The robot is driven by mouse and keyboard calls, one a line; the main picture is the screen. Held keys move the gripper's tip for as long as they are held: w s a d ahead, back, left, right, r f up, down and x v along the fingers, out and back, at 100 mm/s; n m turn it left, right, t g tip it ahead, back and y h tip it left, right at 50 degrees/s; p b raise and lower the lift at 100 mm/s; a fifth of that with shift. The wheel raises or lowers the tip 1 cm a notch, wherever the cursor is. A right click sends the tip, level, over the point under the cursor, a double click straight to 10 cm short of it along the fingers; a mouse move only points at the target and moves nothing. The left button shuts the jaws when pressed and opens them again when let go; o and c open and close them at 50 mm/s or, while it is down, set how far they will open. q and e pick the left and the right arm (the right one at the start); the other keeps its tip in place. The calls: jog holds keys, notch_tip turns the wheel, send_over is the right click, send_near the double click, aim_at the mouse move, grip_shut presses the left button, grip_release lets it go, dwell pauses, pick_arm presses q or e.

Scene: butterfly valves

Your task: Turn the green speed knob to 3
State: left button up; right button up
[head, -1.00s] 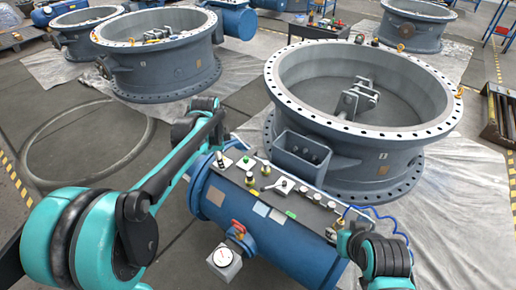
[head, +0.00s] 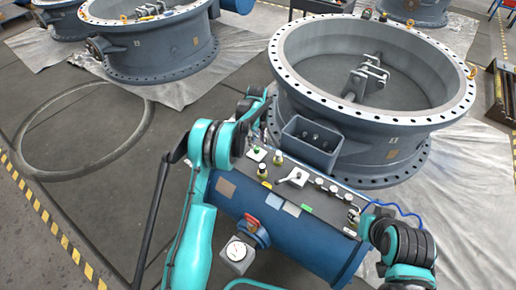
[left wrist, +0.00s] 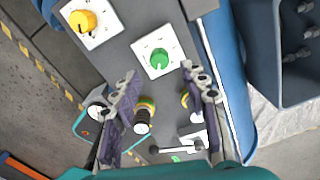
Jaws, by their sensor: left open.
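The green speed knob (left wrist: 159,58) sits on a white square plate with small dial marks, too small to read, in the left wrist view. In the head view it shows small on its plate (head: 257,154) near the panel's left end. My left gripper (left wrist: 159,71) is open and empty, its two fingers apart below the knob in the left wrist picture, not closed on it. In the head view my left gripper (head: 260,132) is above the panel's left end, its fingers unclear. My right arm is at the lower right, and its fingers cannot be made out.
A yellow knob (left wrist: 83,20) on a white plate is beside the green one. The panel (head: 232,188) also carries a lever switch (head: 297,177), gauges and buttons. A grey box (head: 311,143) and large valve ring (head: 385,120) stand close behind. Open floor lies left.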

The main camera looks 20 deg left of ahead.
aim_at(257, 148)
pick_arm(q)
notch_tip(257, 148, down, 5)
jog(key=shift+f+b, duration=0.2)
jog(key=shift+b, duration=0.6)
jog(key=shift+r, duration=0.1)
grip_shut()
